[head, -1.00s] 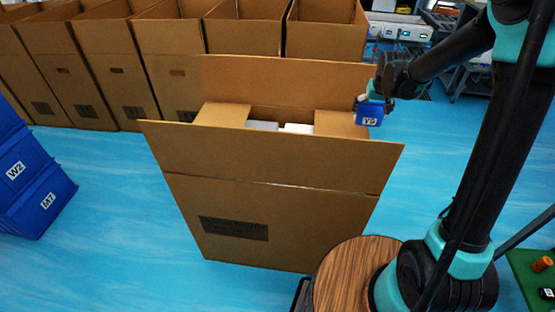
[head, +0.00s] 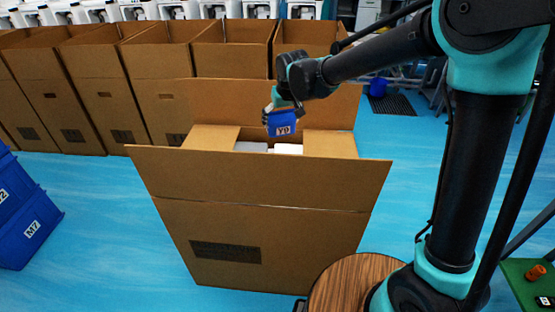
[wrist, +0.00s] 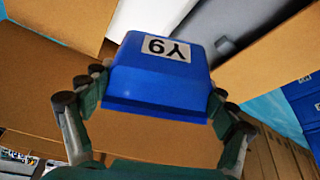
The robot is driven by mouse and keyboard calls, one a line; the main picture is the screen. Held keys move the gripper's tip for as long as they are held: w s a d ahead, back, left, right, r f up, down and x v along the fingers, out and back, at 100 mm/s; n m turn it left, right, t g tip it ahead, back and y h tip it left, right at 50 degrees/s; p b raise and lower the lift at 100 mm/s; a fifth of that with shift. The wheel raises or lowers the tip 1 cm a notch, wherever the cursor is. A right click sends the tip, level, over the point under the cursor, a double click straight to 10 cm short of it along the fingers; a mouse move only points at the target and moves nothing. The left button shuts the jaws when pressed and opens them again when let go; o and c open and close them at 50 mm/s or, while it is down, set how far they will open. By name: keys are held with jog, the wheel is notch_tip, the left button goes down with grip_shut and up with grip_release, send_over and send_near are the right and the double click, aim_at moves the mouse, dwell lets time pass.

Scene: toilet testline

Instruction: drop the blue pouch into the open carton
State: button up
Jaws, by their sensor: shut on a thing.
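The blue pouch (head: 281,124), a small blue piece with a white label reading Y9, is held by my gripper (head: 277,107). It also shows in the wrist view (wrist: 160,80), with the fingers of my gripper (wrist: 155,100) shut on it from both sides. The open carton (head: 240,185) is a large brown box with flaps spread out; white items (head: 288,149) show inside it. In the head view the pouch hangs over the carton's opening, in front of its back flap. The carton's floor is hidden.
A row of open brown cartons (head: 165,75) stands behind. Blue bins (head: 25,215) with labels are at the left. A round wood-topped surface (head: 345,285) is in front of the carton, and a green board (head: 535,295) lies at the lower right.

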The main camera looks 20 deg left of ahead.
aim_at(286, 135)
notch_tip(286, 135, down, 15)
jog(key=shift+r, duration=0.2)
dwell(0.3)
jog(key=shift+f, duration=0.3)
jog(key=shift+f, duration=0.3)
jog(key=o, duration=1)
jog(key=shift+r, duration=0.15)
jog(key=v, duration=1.3)
jog(key=shift+w+a+r, duration=0.1)
jog(key=shift+w+a, duration=0.05)
jog(key=shift+w, duration=0.1)
